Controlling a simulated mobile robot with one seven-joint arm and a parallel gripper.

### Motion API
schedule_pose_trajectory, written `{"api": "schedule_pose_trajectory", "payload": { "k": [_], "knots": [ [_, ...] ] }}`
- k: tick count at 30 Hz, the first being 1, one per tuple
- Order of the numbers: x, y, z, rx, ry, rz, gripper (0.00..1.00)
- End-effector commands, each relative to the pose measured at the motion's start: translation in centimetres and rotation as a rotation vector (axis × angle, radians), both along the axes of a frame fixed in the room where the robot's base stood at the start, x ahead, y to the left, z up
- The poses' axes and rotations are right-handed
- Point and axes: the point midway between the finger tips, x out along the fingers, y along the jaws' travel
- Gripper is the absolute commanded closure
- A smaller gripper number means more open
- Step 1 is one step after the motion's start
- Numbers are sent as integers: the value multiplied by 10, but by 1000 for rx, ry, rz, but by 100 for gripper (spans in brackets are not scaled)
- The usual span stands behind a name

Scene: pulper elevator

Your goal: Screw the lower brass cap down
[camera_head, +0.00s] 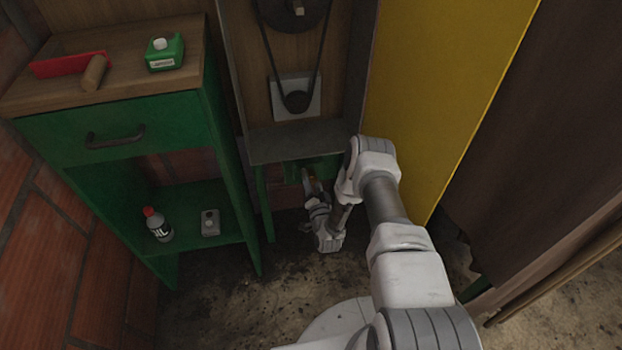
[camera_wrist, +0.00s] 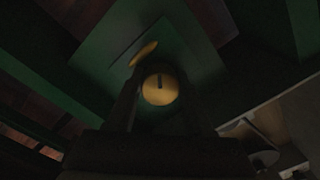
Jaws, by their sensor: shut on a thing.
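In the wrist view, a round brass cap (camera_wrist: 159,89) with a dark slot in its face sits between the two dark fingers of my gripper (camera_wrist: 158,98). The fingers are shut on it. A second, flatter brass piece (camera_wrist: 143,53) shows just above it, seen at a slant, against a green panel (camera_wrist: 185,55). How far the cap is screwed on cannot be told in the dim light. In the head view, my gripper (camera_head: 311,182) reaches under the grey ledge of the elevator; only a speck of brass shows there and my arm hides most of it.
A grey ledge (camera_head: 285,144) lies above my wrist, with a belt and pulley (camera_head: 296,102) over it. A yellow panel (camera_head: 440,80) stands close to the right of my arm. A green cabinet (camera_head: 75,145) stands on the left, with a bottle (camera_head: 158,226) on its shelf.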

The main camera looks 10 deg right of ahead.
Motion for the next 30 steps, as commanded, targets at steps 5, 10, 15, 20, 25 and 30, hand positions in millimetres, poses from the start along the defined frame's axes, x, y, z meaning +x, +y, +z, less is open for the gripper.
{"api": "schedule_pose_trajectory", "payload": {
  "k": [5,10,15,20,25,30],
  "knots": [
    [-2,2,0,104,1,3,100],
    [-1,2,0,165,1,4,100],
    [-1,2,0,195,0,4,100],
    [-1,2,0,202,0,4,100],
    [-1,2,0,202,0,4,100],
    [-1,2,0,201,0,4,38]
  ]
}}
